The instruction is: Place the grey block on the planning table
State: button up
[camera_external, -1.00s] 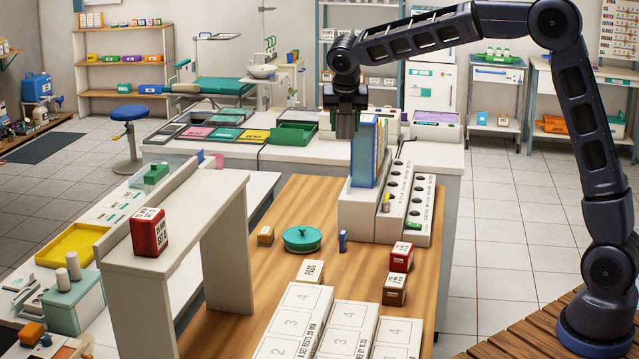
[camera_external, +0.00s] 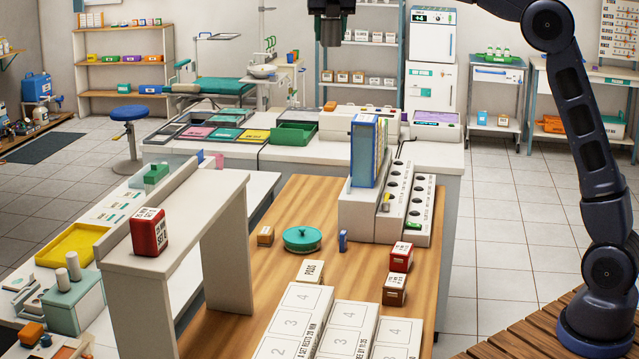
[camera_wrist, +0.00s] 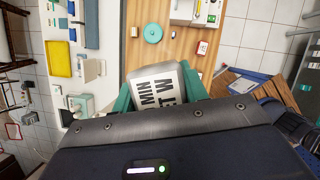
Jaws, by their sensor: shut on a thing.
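My gripper (camera_external: 330,38) is high at the top of the external view, well above the counters. In the wrist view its teal fingers (camera_wrist: 160,92) are shut on a grey block (camera_wrist: 152,72) with a white label in black letters. The block's far end is hidden by the gripper body. In the external view I cannot make the block out clearly. The wood-topped table (camera_external: 265,258), likely the planning table, stands below and in front of the gripper; it also shows in the wrist view (camera_wrist: 180,45).
On the wooden top are a teal round dish (camera_external: 303,239), numbered white trays (camera_external: 345,330), small brown and red blocks (camera_external: 401,257), and a white rack with blue folders (camera_external: 366,155). A white raised shelf (camera_external: 190,215) bears a red block (camera_external: 149,232). Bare wood lies around the dish.

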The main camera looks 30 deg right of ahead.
jog(key=s+a+n+y, duration=0.1)
jog(key=s+a+n, duration=0.15)
jog(key=a, duration=1.05)
jog(key=n+y, duration=0.4)
jog(key=n, duration=0.8)
send_over(179, 224)
jog(key=s+d, duration=0.1)
jog(key=shift+g, duration=0.3)
notch_tip(179, 224, down, 25)
jog(key=shift+d+f, duration=0.15)
jog(key=shift+f, duration=0.05)
jog(key=shift+f, duration=0.1)
jog(key=o, duration=1)
